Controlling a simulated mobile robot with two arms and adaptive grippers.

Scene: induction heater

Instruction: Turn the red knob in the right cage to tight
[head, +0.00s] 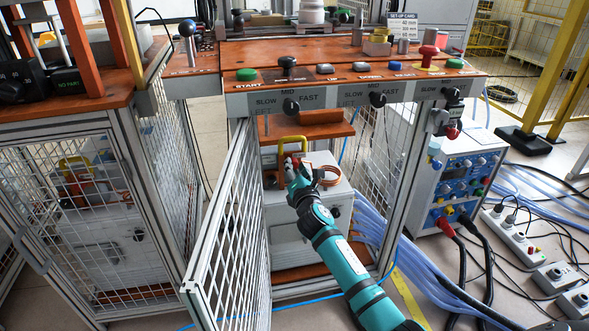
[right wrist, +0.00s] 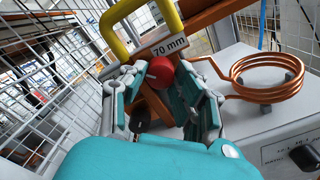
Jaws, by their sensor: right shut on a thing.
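The red knob (right wrist: 160,71) sits below a yellow handle (right wrist: 168,14) and a "70 mm" label in the right wrist view. My right gripper (right wrist: 157,78) has its fingers on both sides of the knob and is shut on it. In the head view my right gripper (head: 297,170) reaches into the cage past the open mesh door (head: 226,235); the knob is mostly hidden there by the fingers. The knob's tight or loose marking cannot be read. My left gripper is not in view.
A copper coil (right wrist: 268,77) on a grey box stands close to the right of the gripper. The orange control table (head: 340,75) with buttons and knobs is above the cage. A blue power unit (head: 465,180) and cables lie to the right.

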